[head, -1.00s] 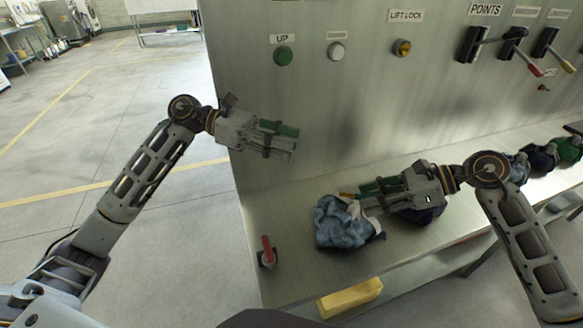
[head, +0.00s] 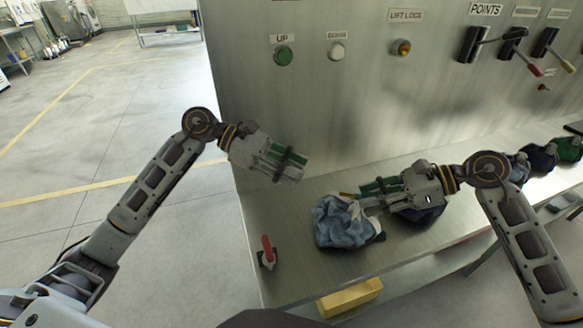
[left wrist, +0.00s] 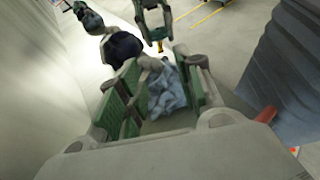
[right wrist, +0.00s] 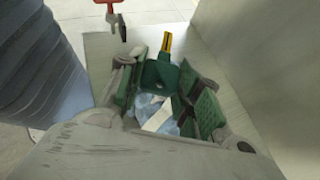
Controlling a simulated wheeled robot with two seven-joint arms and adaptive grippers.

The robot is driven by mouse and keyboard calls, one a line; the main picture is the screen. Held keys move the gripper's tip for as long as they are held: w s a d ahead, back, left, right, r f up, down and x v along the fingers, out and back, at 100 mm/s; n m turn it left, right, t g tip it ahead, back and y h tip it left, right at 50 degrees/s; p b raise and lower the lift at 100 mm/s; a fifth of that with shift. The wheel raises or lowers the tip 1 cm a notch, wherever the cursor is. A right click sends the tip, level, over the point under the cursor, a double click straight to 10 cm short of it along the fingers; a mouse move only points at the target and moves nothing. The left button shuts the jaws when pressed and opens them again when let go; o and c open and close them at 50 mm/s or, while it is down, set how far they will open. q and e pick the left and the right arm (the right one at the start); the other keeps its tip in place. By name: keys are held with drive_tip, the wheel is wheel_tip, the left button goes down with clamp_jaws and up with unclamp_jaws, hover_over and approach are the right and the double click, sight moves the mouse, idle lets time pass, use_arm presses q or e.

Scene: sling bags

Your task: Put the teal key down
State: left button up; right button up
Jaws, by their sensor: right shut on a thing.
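The teal key (right wrist: 158,72) with a yellow tip is between the fingers of my right gripper (right wrist: 160,98), which is shut on it. In the head view my right gripper (head: 370,192) is low over the shelf at the light blue bag (head: 342,224), and only the key's yellow tip (head: 347,195) shows there. The bag sits crumpled on the shelf and shows below the key in the right wrist view (right wrist: 148,106). Whether the key touches it I cannot tell. My left gripper (head: 285,172) is open and empty, up and left of the bag.
A dark navy bag (head: 428,215) is partly hidden behind my right gripper. Several more bags (head: 541,156) stand further right on the metal shelf (head: 300,222). A red-handled lever (head: 267,250) is at the shelf's left end. The upright panel (head: 330,110) rises behind.

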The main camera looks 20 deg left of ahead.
sight(346, 194)
use_arm(q)
drive_tip(key=shift+d, duration=0.1)
drive_tip(key=shift+x, duration=5.9)
drive_tip(key=shift+f, duration=0.1)
clamp_jaws()
use_arm(e)
drive_tip(key=o, duration=1.1)
drive_tip(key=shift+o, duration=0.2)
drive_tip(key=shift+d, duration=0.1)
drive_tip(key=s+v, duration=0.1)
drive_tip(key=v, duration=1)
drive_tip(key=shift+w+d+r, duration=0.3)
drive_tip(key=shift+w+d, duration=0.05)
drive_tip(key=shift+w, duration=0.2)
